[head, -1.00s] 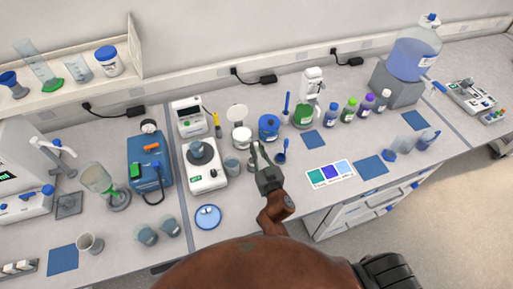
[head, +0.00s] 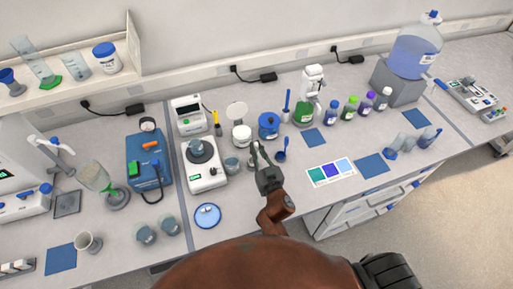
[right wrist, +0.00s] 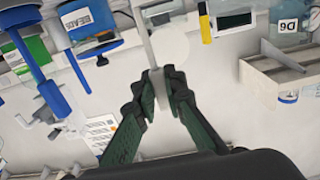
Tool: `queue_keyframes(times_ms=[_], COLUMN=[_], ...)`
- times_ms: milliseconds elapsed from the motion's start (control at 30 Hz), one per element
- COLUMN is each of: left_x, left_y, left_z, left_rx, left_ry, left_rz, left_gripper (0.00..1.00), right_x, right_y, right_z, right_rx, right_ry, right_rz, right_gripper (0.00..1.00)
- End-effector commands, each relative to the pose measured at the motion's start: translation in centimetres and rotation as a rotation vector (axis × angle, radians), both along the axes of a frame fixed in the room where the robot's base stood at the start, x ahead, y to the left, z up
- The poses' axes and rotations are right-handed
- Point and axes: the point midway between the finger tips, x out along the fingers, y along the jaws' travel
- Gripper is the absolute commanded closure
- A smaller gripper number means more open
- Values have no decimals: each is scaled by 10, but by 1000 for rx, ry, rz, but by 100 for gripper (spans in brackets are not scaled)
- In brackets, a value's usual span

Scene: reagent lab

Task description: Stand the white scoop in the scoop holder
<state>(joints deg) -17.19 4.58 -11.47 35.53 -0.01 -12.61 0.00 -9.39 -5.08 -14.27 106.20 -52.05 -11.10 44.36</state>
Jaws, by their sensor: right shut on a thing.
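My right gripper (head: 258,157) hangs over the bench, just in front of the open white jar. In the right wrist view the two dark fingers (right wrist: 162,85) are shut on a pale, narrow handle, which I take to be the white scoop (right wrist: 146,40). The handle runs up and away from the fingertips. In the head view the scoop is mostly lost against the gripper and pale bench. A blue scoop (head: 281,155) is right of the gripper, and another upright blue handle (head: 287,101) is farther back. I cannot clearly make out the scoop holder. My left gripper is not in view.
The white jar (head: 241,137) and blue beads jar (head: 269,126) stand close behind the gripper. A small beaker (head: 232,165) and the balance (head: 205,178) are left of it. Colour cards (head: 331,172) lie at the right. Bare bench shows in front.

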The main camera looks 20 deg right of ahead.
Motion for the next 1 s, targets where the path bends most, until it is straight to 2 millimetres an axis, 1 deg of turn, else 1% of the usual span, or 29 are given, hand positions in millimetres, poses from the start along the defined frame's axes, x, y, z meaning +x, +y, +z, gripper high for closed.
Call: queue_keyframes(times_ms=[1000], left_x=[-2], left_y=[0], left_z=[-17], left_rx=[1], left_ry=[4], left_rz=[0], left_gripper=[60], right_x=[0], right_y=[0], right_z=[-20], right_rx=[2], right_ry=[0], right_rz=[0], right_gripper=[100])
